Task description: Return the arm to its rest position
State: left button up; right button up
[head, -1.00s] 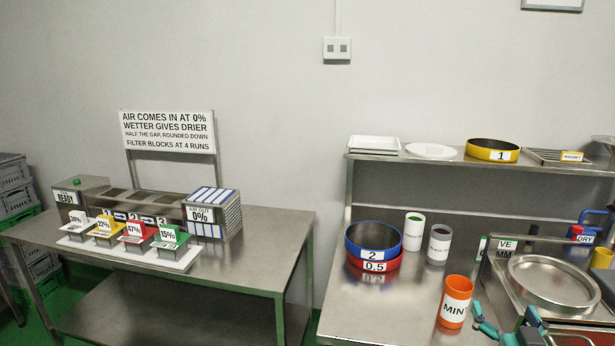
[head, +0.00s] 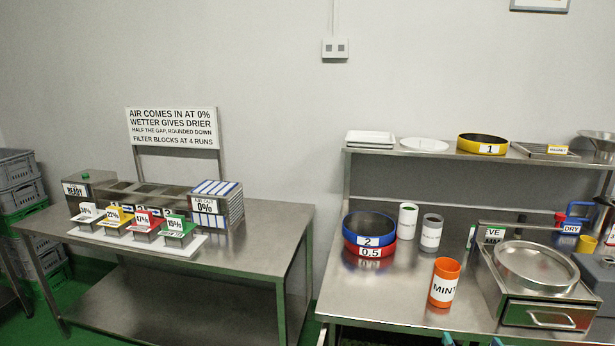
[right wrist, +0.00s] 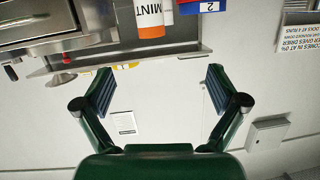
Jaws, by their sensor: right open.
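My right gripper (right wrist: 155,92) is open in the right wrist view, its two dark green fingers wide apart with nothing between them. Only its tips (head: 472,342) show at the bottom edge of the head view, in front of the right bench (head: 375,300). In the wrist view the bench edge and the orange MINT cup (right wrist: 153,20) lie beyond the fingers, apart from them. In the head view this cup (head: 444,284) stands upright on the bench. My left gripper is not in view.
A steel unit with a round pan (head: 535,266) and a front drawer stands on the bench, right of the cup. Blue and red ring sieves (head: 369,238) are stacked at the left. The left bench (head: 255,253) holds four labelled trays. A gap separates the benches.

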jog(key=s+a+f+g+y+b, duration=0.1)
jog(key=s+a+f+g, duration=0.1)
jog(key=a+f, duration=0.35)
jog(key=s+a+f+g+y, duration=0.2)
jog(key=f, duration=0.6)
jog(key=s+a+f+g+y+b, duration=0.1)
jog(key=s+a+f+g, duration=0.2)
jog(key=f, duration=0.4)
jog(key=s+a+f+g+y, duration=0.1)
jog(key=s+a+f+g, duration=0.2)
jog(key=s+a+f, duration=0.3)
jog(key=s+a+f+g+y, duration=0.1)
jog(key=s+a+f+g, duration=0.3)
jog(key=s+f, duration=0.3)
jog(key=s+a+b, duration=0.1)
jog(key=s, duration=0.4)
jog(key=shift+s+a+f+n+g, duration=0.15)
jog(key=shift+a+f+n+g, duration=0.15)
jog(key=shift+a+f, duration=0.1)
